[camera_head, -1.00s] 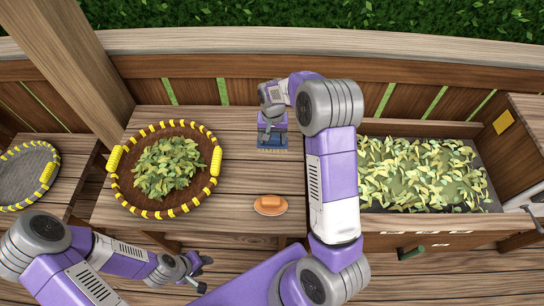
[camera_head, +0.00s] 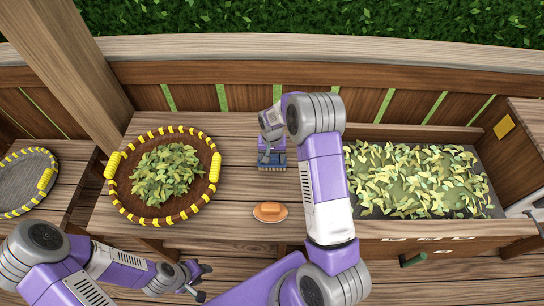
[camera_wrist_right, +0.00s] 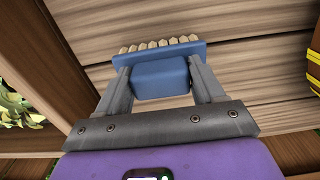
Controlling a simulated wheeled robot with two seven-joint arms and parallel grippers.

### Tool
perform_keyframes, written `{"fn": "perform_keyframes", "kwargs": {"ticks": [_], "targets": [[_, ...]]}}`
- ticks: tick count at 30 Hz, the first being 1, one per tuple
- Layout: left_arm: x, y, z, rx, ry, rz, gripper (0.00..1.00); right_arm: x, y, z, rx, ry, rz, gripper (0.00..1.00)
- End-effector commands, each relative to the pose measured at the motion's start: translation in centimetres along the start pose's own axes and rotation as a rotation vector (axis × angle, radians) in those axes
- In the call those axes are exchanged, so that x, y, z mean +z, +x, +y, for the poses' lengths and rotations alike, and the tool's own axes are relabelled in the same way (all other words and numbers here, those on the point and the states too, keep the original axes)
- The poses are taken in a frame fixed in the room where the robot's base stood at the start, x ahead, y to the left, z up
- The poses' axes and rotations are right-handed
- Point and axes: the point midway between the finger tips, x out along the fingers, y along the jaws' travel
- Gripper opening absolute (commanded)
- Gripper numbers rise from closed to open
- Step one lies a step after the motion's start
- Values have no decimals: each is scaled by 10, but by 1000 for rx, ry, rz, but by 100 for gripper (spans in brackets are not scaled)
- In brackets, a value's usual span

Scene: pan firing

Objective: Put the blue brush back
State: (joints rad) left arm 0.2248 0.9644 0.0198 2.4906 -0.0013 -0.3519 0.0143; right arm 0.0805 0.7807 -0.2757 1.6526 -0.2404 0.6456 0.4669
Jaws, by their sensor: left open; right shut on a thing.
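The blue brush (camera_head: 272,159) is at the back middle of the wooden table (camera_head: 240,185). My right gripper (camera_head: 271,150) is shut on it from above. In the right wrist view the brush's blue block (camera_wrist_right: 160,78) sits between the two grey fingers (camera_wrist_right: 161,88), with its pale bristles along the far edge. I cannot tell whether the bristles touch the table. My left gripper (camera_head: 203,280) is open and empty, low in the picture in front of the table.
A round yellow-rimmed basket (camera_head: 119,200) with leaves stands on the table's left. An orange brush-like object (camera_head: 270,211) lies near the front edge. A leaf-filled bin (camera_head: 425,180) is at the right; a grey round tray (camera_head: 20,185) is far left.

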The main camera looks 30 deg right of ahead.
Motion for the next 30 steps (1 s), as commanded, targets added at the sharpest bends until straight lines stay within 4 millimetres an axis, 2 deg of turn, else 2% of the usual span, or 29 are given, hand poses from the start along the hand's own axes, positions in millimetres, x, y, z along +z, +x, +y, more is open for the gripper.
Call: {"fn": "perform_keyframes", "kwargs": {"ticks": [1, 2, 6, 17, 30], "targets": [[0, 3, -1, 0, 0, 0, 43, 0, 3, 0, 0, 0, 0, 1], [0, 2, -1, 0, 0, 0, 43, 0, 3, 0, 0, 0, 0, 71], [0, 1, 0, 0, 0, 0, 43, 0, 2, 0, 0, 0, 0, 92], [0, -2, 0, 0, 0, 0, 43, 0, 0, 0, 0, 0, 0, 93], [0, -8, 3, 0, 0, 0, 43, -4, -67, 4, -1, 0, 2, 93]]}}
